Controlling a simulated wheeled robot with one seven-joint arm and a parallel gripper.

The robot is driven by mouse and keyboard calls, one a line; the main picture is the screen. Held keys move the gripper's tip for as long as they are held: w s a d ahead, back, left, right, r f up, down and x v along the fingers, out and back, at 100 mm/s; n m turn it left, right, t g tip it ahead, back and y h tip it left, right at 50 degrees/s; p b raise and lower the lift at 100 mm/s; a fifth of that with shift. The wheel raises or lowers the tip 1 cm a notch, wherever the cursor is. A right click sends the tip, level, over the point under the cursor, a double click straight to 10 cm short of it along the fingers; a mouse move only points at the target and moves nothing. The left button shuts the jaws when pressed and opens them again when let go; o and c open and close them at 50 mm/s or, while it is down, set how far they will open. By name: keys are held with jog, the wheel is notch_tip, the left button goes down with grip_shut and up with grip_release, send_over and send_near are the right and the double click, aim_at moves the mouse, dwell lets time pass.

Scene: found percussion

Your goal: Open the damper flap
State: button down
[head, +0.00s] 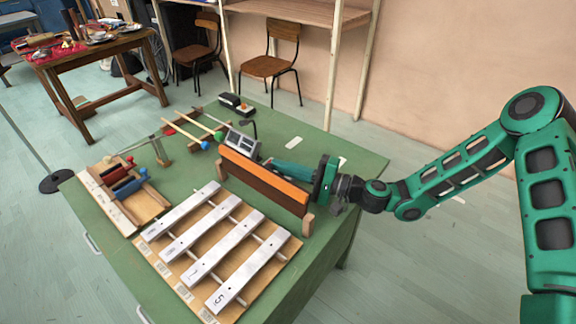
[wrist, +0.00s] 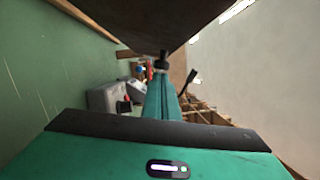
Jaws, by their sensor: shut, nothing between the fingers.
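The damper flap (head: 262,183) is a long board with an orange top edge and a brown front face. It stands on edge between wooden end posts, behind the metal bars (head: 210,243), in the head view. My green gripper (head: 274,164) is shut and empty. Its fingers reach along the flap's far side, close to the top edge; I cannot tell whether they touch it. In the wrist view the shut fingers (wrist: 160,85) point away, and a dark brown board (wrist: 150,18), seemingly the flap, fills the top. The flap's far face is hidden in the head view.
A grey box (head: 241,144) stands just beyond the flap's left end. Mallets (head: 190,134) and a small black device (head: 236,103) lie farther back. A wooden tray (head: 128,194) with red and blue parts sits left.

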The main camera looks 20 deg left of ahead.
jog(key=shift+s+a+r+n+h, duration=0.15)
jog(key=shift+s+r+n, duration=0.15)
jog(key=shift+n, duration=0.3)
jog(key=shift+s+a+r+n+h, duration=0.1)
jog(key=shift+s+r+n+h, duration=0.1)
jog(key=shift+r+n, duration=0.3)
jog(key=shift+f, duration=0.1)
